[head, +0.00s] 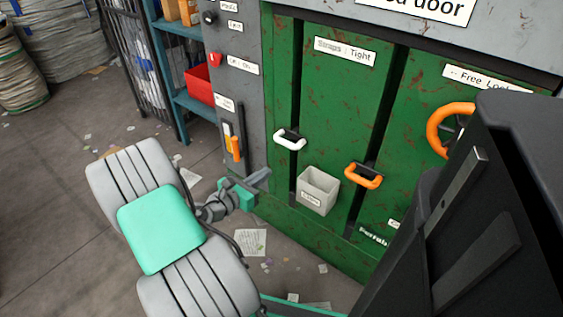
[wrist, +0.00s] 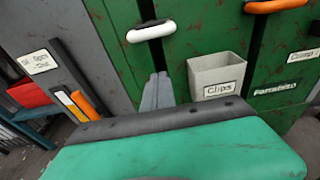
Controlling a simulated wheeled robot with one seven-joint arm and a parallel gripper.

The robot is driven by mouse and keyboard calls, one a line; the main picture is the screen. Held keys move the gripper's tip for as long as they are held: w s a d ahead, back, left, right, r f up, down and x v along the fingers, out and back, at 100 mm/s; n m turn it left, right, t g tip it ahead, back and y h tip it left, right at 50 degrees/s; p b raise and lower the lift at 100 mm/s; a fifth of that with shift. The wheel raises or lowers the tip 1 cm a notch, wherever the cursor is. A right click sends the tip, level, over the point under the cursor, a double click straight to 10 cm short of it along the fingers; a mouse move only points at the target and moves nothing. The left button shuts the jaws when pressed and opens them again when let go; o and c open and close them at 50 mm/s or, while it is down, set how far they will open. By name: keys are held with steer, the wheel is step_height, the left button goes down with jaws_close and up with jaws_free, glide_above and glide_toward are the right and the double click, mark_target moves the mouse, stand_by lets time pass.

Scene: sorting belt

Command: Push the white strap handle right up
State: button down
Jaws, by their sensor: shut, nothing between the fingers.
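The white strap handle (head: 290,140) sits low in the left vertical slot of the green panel. In the wrist view the white handle (wrist: 151,31) is at the top, left of centre. My gripper (head: 262,177) is shut and empty, below and to the left of the handle in the head view. In the wrist view the fingers of my gripper (wrist: 157,88) are pressed together and point toward the panel, just below the handle. They look apart from it.
A grey clips bin (head: 318,190) hangs on the panel right of the white handle. An orange handle (head: 364,176) sits in the right slot, and an orange wheel (head: 450,128) is farther right. An orange lever (head: 236,148) is on the grey post at left. The slot above the white handle looks clear.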

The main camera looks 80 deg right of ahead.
mark_target(291, 138)
steer(key=b+x, duration=0.4)
steer(key=x, duration=0.6)
steer(key=r, duration=0.4)
steer(key=shift+w+a+b, duration=0.2)
steer(key=shift+a+b, duration=0.2)
